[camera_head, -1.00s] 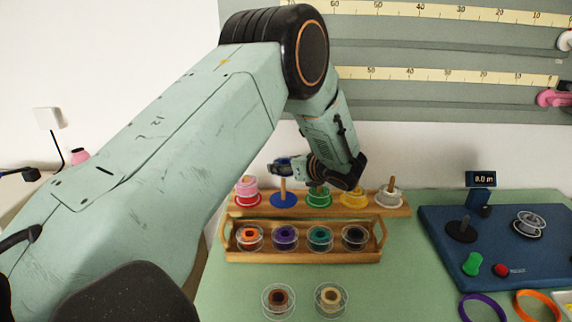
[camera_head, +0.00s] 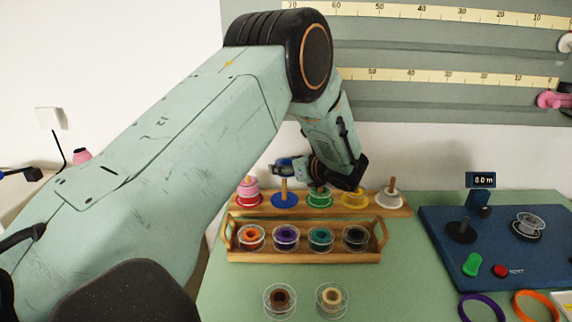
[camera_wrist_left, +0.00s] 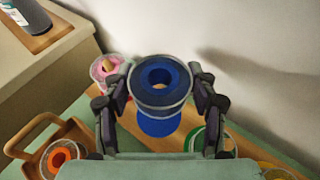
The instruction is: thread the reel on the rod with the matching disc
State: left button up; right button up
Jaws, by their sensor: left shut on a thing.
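My left gripper (camera_head: 283,167) is shut on a blue reel (camera_wrist_left: 160,75), which shows between its two fingers in the left wrist view. In the head view the reel is partly hidden by the gripper and sits above the wooden rod (camera_head: 283,186) of the blue disc (camera_head: 284,201). The blue disc also shows below the reel in the left wrist view (camera_wrist_left: 159,125). The reel appears apart from the disc; whether the rod tip is inside its hole cannot be told. The rod board (camera_head: 402,210) stands at the back of the table. My right gripper is not in view.
A tray (camera_head: 300,256) with several reels stands in front. Two loose reels (camera_head: 280,300) lie nearer. A blue winder base (camera_head: 420,230) is at right.

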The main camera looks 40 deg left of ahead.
pick_arm(q)
jog(key=shift+s+a, duration=0.15)
jog(key=shift+f, duration=0.1)
jog(key=shift+f+b, duration=0.4)
jog(key=shift+f, duration=0.2)
jog(key=shift+f, duration=0.25)
jog(key=shift+f, duration=0.15)
jog(key=shift+f+b, duration=0.25)
jog(key=shift+b, duration=0.15)
